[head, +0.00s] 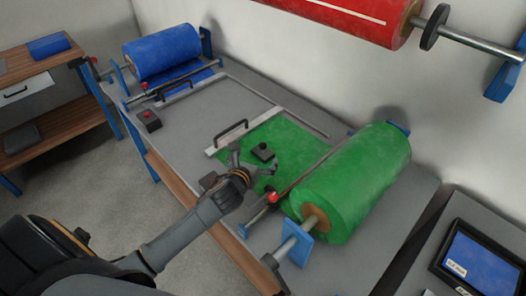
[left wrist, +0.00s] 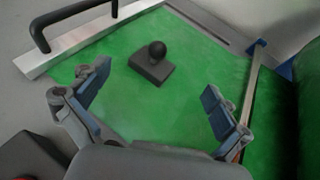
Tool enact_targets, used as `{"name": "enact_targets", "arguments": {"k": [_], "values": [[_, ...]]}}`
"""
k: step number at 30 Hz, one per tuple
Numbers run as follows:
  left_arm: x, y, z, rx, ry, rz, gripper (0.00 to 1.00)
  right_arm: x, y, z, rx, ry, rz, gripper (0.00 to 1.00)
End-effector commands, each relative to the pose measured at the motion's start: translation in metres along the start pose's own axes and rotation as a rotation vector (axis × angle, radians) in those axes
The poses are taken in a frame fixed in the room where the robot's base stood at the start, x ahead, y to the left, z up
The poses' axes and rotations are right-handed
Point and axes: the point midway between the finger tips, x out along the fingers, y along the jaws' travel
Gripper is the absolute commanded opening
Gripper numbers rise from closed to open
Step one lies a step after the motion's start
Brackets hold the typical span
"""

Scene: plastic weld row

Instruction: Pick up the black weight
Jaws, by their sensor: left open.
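The black weight (head: 263,152) is a small dark block with a round knob on top. It stands upright on the green sheet (head: 290,137) on the grey table. In the left wrist view the weight (left wrist: 152,64) lies ahead of the gap between the fingers, nearer the top of the picture. My left gripper (head: 254,164) is open and empty just in front of the weight; its fingers in the wrist view (left wrist: 158,103) are spread wide and do not touch it. My right gripper is not in view.
A metal bar with a black handle (head: 231,134) lies at the sheet's left edge. A green roll (head: 355,180) stands to the right, with a rail before it. A blue roll (head: 160,53) is at the far end.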

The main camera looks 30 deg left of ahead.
Motion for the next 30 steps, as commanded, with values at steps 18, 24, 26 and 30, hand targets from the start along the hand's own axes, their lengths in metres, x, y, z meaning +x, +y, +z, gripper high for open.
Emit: {"name": "enact_targets", "arguments": {"k": [18, 24, 26, 30], "values": [[0.063, 0.004, -0.009, -0.004, 0.000, 0.000, 1.00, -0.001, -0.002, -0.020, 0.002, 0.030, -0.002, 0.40], [0.071, 0.003, -0.010, -0.001, 0.000, -0.001, 1.00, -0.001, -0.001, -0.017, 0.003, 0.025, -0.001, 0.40], [0.071, 0.003, -0.010, -0.001, 0.000, -0.001, 1.00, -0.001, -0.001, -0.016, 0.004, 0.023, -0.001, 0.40], [0.071, 0.003, -0.010, -0.001, 0.001, -0.001, 0.92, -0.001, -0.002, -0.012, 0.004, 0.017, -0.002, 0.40]]}}
